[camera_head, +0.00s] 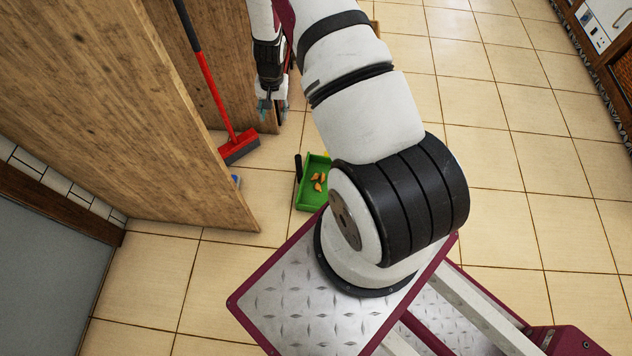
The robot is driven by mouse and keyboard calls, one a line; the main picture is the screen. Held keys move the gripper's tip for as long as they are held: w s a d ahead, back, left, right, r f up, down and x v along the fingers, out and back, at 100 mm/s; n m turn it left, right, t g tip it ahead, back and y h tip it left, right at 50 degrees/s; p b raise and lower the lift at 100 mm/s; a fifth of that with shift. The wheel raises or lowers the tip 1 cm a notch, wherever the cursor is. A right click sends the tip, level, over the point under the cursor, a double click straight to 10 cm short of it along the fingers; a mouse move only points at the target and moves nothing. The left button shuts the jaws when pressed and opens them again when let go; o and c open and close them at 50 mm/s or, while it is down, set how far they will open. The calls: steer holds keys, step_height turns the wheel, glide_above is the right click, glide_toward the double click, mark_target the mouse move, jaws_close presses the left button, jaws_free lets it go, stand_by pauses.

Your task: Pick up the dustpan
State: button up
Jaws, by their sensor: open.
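The dustpan (309,192) is green with a dark handle at its left. It lies on the tiled floor near the picture's middle, just beyond my base. Several small orange-brown pieces (318,181) lie in it. My arm hides its right part. My gripper (270,110) is open and points down, above and beyond the dustpan in the picture, next to the wooden panel. Nothing shows between its fingers. It is apart from the dustpan.
A red broom (240,147) with a black-topped handle leans by the wooden panels (140,110) left of the dustpan. A small blue thing (236,180) shows at the panel's edge. Tiled floor (500,130) is clear to the right. Cabinets (606,30) stand at the top right.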

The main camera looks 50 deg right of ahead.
steer(key=m+g, duration=0.1)
glide_above(299, 162)
steer(key=w, duration=0.2)
steer(key=f, duration=1.1)
steer(key=shift+s+d+f, duration=0.1)
steer(key=shift+d+f, duration=0.15)
steer(key=shift+f, duration=0.1)
steer(key=shift+m, duration=0.3)
step_height(299, 162, down, 8)
steer(key=b, duration=0.2)
steer(key=shift+b, duration=0.35)
steer(key=shift+s+d+f+b, duration=0.15)
steer(key=shift+f+b, duration=0.55)
steer(key=shift+f, duration=0.75)
steer(key=shift+s+a+f+b, duration=0.15)
steer(key=shift+f+b, duration=0.55)
steer(key=shift+f, duration=0.7)
steer(key=shift+d, duration=0.1)
steer(key=shift+r, duration=0.1)
jaws_close()
